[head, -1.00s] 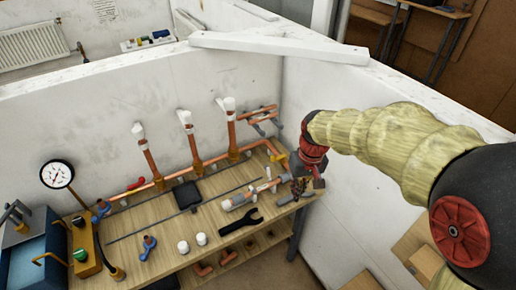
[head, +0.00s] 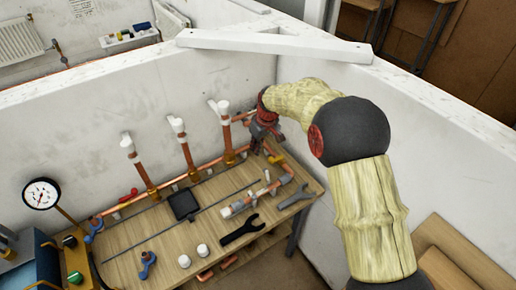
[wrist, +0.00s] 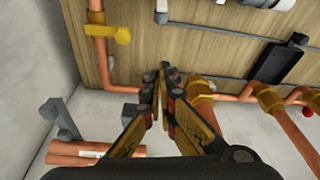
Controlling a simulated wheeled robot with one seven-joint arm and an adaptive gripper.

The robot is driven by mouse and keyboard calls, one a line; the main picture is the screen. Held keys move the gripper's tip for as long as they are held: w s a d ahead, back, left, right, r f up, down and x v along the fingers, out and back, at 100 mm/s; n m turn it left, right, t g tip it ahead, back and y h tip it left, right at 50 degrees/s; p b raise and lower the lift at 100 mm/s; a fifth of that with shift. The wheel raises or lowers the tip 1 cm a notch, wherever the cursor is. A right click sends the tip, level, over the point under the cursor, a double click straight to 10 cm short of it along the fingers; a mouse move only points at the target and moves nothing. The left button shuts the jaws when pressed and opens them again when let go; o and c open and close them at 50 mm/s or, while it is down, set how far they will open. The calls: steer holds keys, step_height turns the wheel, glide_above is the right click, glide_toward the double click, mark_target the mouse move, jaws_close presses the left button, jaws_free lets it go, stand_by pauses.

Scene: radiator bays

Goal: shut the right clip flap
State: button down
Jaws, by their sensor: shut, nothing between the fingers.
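My gripper (head: 264,136) is at the back right of the bench, close to the wall and the right end of the copper pipe run. In the wrist view its fingers (wrist: 160,80) are together and empty, pointing down at the pipe run. A small pale clip part (wrist: 160,97) shows right beside the fingers, partly hidden by them; I cannot tell whether its flap stands open or touches a finger. Another pale clip part (wrist: 221,84) shows farther right in the wrist view. In the head view my gripper hides the right clip.
Several upright copper pipes with white tops (head: 178,125) stand along the back wall. A grey wall bracket with copper pipes (wrist: 62,120) is left of the fingers in the wrist view. A black pad (head: 184,206), a dark spanner (head: 241,230) and white caps (head: 203,250) lie on the bench.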

step_height(320, 180, down, 6)
steer(key=s+d+b, duration=0.1)
steer(key=shift+s+d+b, duration=0.3)
steer(key=shift+s, duration=0.1)
steer(key=shift+f, duration=0.1)
steer(key=shift+d+b, duration=0.1)
steer(key=shift+b, duration=0.3)
